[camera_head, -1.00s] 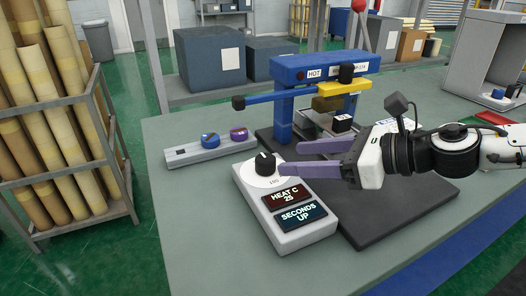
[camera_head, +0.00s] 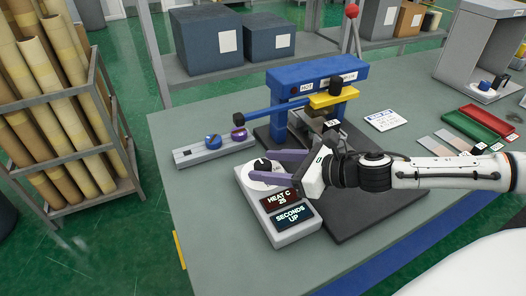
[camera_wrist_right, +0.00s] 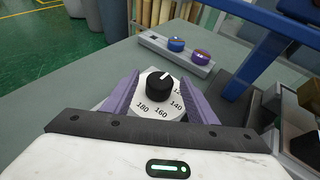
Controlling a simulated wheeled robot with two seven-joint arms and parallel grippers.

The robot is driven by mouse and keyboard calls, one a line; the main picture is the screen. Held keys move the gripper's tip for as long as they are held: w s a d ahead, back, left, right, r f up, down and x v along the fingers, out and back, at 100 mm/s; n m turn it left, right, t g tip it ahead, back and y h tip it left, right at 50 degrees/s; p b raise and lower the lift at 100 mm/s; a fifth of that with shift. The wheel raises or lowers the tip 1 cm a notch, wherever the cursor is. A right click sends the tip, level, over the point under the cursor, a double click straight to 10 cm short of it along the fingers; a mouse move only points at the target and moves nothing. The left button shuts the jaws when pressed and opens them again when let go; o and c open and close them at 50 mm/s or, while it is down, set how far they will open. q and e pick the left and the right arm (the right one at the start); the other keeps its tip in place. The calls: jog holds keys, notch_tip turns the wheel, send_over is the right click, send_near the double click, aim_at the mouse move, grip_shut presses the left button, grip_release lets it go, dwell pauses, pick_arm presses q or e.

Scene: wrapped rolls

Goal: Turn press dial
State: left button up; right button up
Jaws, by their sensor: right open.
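The press dial (camera_head: 262,165) is a black knob on a white numbered disc at the far end of a white control box (camera_head: 256,197). The box has a display reading HEAT C 25 and one reading SECONDS UP. My right gripper (camera_head: 266,164) is open, its purple fingers on both sides of the dial. In the right wrist view the knob (camera_wrist_right: 160,88) sits between the two fingers, with gaps on both sides. Numbers 140, 160 and 180 show on the near side of the disc. My left gripper is not in view.
A blue heat press (camera_head: 316,75) with a yellow part stands behind the box on a dark base. A grey rail (camera_head: 205,150) holds two round coloured pieces. A card, red and green trays (camera_head: 489,122) lie at right. A rack of rolls (camera_head: 60,130) stands left.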

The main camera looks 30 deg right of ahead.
jog(key=shift+p+x, duration=0.35)
jog(key=shift+x, duration=0.7)
jog(key=c, duration=1.1)
